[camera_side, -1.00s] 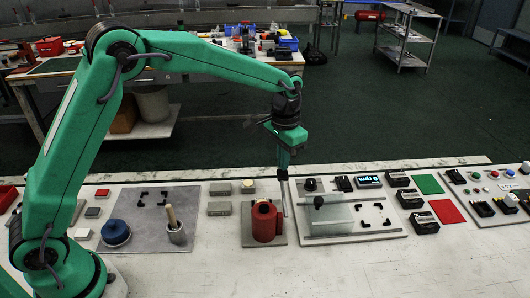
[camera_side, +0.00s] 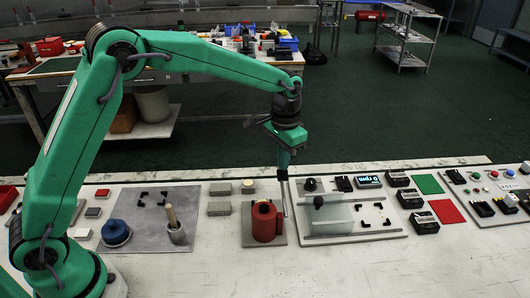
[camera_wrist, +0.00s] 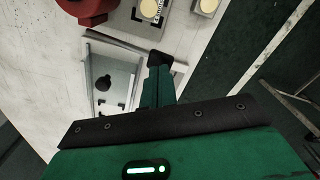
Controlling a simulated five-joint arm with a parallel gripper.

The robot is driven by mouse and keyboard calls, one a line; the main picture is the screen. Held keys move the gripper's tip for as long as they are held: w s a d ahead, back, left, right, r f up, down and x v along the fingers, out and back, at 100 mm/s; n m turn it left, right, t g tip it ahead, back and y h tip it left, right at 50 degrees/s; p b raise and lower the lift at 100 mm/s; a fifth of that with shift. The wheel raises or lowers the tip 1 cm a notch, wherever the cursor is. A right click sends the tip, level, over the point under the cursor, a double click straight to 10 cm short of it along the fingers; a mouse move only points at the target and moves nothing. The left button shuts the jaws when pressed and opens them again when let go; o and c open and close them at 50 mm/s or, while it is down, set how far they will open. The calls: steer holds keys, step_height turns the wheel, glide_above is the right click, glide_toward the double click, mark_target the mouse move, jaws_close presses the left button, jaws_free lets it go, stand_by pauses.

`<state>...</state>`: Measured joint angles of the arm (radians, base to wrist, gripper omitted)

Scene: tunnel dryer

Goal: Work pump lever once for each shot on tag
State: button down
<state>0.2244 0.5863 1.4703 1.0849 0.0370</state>
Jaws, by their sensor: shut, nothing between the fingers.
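The red pump (camera_side: 265,222) stands on a grey plate, upright, in the side view; part of its red body (camera_wrist: 88,8) shows at the top left of the wrist view. A pale metal rod, apparently its lever (camera_side: 287,202), stands just right of it. My gripper (camera_side: 283,177) points down at the rod's top end, shut and empty. In the wrist view my dark fingertips (camera_wrist: 160,58) are close to the end of a grey bar (camera_wrist: 115,47); I cannot tell whether they touch it.
A fixture with a clear cover (camera_side: 330,215) and a black knob stands right of the pump, with a display (camera_side: 369,181) behind it. Grey blocks (camera_side: 219,209) and a plate with a blue pot (camera_side: 115,232) lie left. The front bench strip is clear.

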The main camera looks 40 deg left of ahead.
mark_target(282, 173)
steer(key=shift+f, duration=0.2)
steer(key=shift+f, duration=0.35)
steer(key=shift+f, duration=2.4)
steer(key=shift+r, duration=4)
